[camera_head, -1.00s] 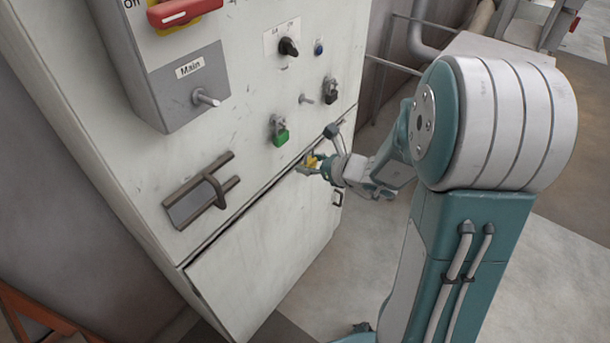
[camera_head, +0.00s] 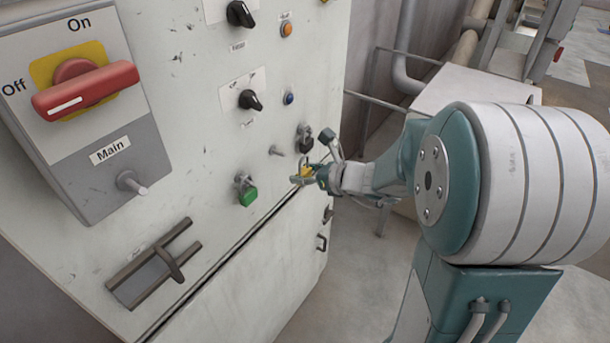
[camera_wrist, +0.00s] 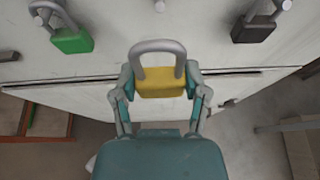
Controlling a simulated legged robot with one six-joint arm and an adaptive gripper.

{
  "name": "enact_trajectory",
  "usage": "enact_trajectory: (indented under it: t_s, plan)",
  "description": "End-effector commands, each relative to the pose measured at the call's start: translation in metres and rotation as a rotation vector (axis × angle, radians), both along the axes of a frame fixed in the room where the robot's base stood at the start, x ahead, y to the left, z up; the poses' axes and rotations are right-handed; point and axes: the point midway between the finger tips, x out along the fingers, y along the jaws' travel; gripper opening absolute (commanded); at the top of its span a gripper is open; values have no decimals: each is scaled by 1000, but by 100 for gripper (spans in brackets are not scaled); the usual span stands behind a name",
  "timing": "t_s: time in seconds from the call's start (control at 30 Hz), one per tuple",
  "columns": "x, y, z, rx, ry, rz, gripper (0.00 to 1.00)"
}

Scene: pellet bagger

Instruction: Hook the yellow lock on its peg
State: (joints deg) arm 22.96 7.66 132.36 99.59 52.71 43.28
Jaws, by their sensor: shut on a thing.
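My gripper (camera_head: 312,168) is shut on the yellow lock (camera_head: 301,174), in front of the cabinet's face. In the wrist view the lock (camera_wrist: 161,85) sits between my two fingers, its grey shackle up and closed, pointing toward the panel. A bare metal peg (camera_head: 277,150) sticks out between the green lock (camera_head: 248,195) and the black lock (camera_head: 306,138). Part of this peg also shows at the top of the wrist view (camera_wrist: 160,5), above the shackle and apart from it. Another bare peg (camera_head: 131,184) is on the grey Main box.
The green lock hangs left of the bare peg and the black lock hangs right. The Main box (camera_head: 62,160) carries a red switch handle (camera_head: 85,90). A dark latch (camera_head: 160,268) projects at lower left. Knobs (camera_head: 249,100) are above. Open floor lies right of the cabinet.

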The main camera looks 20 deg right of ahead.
Motion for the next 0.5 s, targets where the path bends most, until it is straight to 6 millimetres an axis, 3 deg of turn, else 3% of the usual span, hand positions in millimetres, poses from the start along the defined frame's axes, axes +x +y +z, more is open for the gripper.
enact_trajectory:
  t_s: [0.5]
  plan:
    - [22, 19, -2, -4, 0, 2, 10]
